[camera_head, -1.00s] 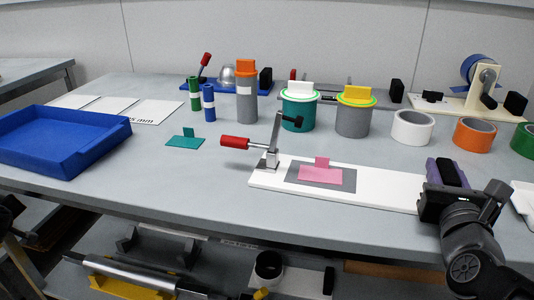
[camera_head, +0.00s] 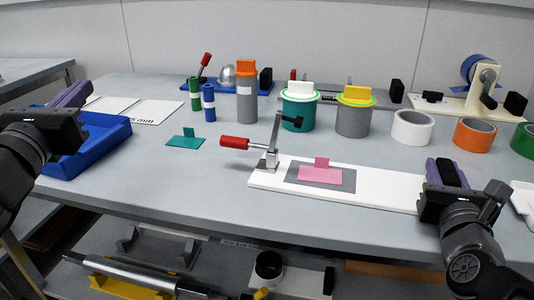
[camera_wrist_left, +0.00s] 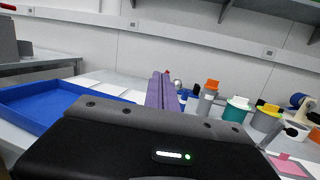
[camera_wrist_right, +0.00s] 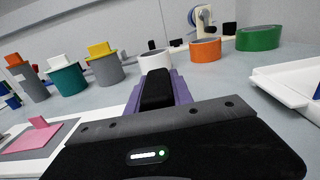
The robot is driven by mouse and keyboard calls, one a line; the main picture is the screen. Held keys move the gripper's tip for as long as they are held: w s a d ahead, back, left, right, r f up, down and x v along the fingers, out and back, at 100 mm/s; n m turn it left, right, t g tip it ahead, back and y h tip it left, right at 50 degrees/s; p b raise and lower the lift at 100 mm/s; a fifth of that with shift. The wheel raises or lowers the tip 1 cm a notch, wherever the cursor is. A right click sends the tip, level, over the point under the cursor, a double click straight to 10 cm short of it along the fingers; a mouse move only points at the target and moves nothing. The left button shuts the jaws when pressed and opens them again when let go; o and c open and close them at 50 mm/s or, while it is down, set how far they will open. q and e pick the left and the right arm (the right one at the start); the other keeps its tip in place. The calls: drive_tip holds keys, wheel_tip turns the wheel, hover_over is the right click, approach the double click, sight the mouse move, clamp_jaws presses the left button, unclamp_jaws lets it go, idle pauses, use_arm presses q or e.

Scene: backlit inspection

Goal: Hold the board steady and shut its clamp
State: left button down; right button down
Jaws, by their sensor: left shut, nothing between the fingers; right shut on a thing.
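The white board (camera_head: 390,192) lies on the table with a grey pad (camera_head: 292,178) and a pink plate with an upright tab (camera_head: 320,174) on it. The clamp (camera_head: 273,140) stands at the board's left end. Its arm is raised, with the black tip up, and its red handle (camera_head: 235,142) points left. My right gripper (camera_head: 448,174) is shut on a black block (camera_wrist_right: 157,88) at the board's right end. My left gripper (camera_head: 75,93), its purple fingers (camera_wrist_left: 161,90) shut and empty, is above the blue tray, well left of the clamp.
The blue tray (camera_head: 95,148) stands at the left. A teal plate (camera_head: 183,142) lies left of the clamp. Lidded canisters (camera_head: 353,121) and tape rolls (camera_head: 412,127) stand behind the board. The table left of the red handle is mostly clear.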

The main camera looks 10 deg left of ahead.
use_arm(q)
drive_tip(key=w+d+f+m+g+h, duration=0.1)
drive_tip(key=d+f+h, duration=0.1)
drive_tip(key=d+f, duration=0.3)
drive_tip(key=w+d+f+m+h, duration=0.1)
drive_tip(key=d+f, duration=0.1)
drive_tip(key=d, duration=0.5)
use_arm(e)
drive_tip(key=shift+f, duration=0.25)
use_arm(q)
drive_tip(key=g+h, duration=0.2)
approach(226, 170)
wheel_tip(226, 170, up, 4)
drive_tip(key=shift+d+f+m, duration=0.15)
drive_tip(key=shift+f+m, duration=0.1)
drive_tip(key=shift+m, duration=0.05)
drive_tip(key=shift+w, duration=0.15)
drive_tip(key=shift+w+d+f, duration=0.15)
drive_tip(key=shift+w+f, duration=0.05)
drive_tip(key=shift+w, duration=0.75)
drive_tip(key=w, duration=0.5)
drive_tip(key=w+f, duration=0.1)
drive_tip(key=w, duration=0.1)
drive_tip(key=shift+w+d, duration=0.1)
drive_tip(key=shift+w, duration=0.25)
drive_tip(key=shift+r, duration=0.15)
